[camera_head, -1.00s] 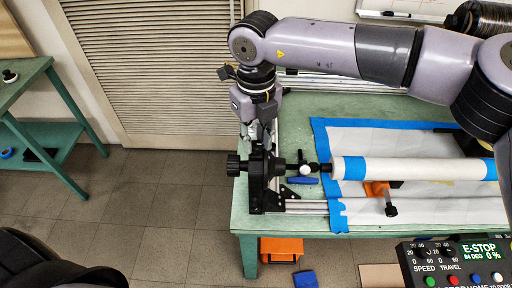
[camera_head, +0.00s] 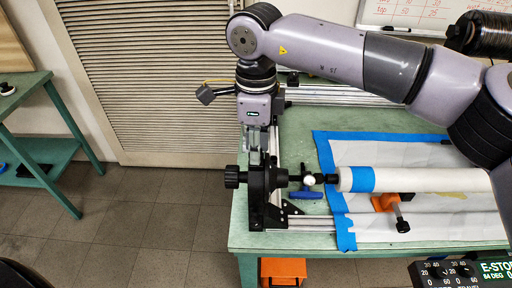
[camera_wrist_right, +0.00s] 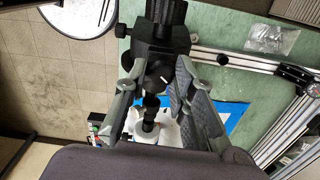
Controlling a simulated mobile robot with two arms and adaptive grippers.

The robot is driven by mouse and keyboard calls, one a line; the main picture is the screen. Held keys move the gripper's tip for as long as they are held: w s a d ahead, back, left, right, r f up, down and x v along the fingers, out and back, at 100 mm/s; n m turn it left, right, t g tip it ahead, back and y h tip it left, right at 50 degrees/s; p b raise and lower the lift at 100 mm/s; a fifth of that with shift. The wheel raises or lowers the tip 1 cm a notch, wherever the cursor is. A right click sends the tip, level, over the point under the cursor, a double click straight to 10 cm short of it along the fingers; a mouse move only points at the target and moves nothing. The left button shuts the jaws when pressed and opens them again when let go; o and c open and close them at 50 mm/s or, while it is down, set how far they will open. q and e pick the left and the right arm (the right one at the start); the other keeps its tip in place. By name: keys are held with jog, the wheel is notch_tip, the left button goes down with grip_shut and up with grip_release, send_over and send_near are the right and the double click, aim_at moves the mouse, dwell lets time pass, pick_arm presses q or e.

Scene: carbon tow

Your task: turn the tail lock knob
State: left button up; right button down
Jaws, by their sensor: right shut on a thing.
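The black tailstock (camera_head: 262,196) stands at the left end of the green table, with a side handwheel (camera_head: 233,176). In the right wrist view the tail lock knob (camera_wrist_right: 160,76) is a dark round knob with a short white mark. My right gripper (camera_head: 253,154) comes down from above onto the top of the tailstock. Its two fingers also show in the right wrist view (camera_wrist_right: 156,84), shut on the knob from either side. In the head view the knob is hidden by the gripper. My left gripper is not in view.
A white tube (camera_head: 420,180) with blue tape extends right from the tailstock. A blue tool (camera_head: 306,194) and an orange-and-black tool (camera_head: 388,203) lie on the table. A control panel (camera_head: 465,272) is at lower right. The floor to the left is clear.

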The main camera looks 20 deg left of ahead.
jog(key=shift+n, duration=1.1)
jog(key=c, duration=1.3)
grip_release()
jog(key=shift+c, duration=0.2)
jog(key=shift+r, duration=0.15)
notch_tip(320, 180, up, 12)
jog(key=shift+f, duration=0.2)
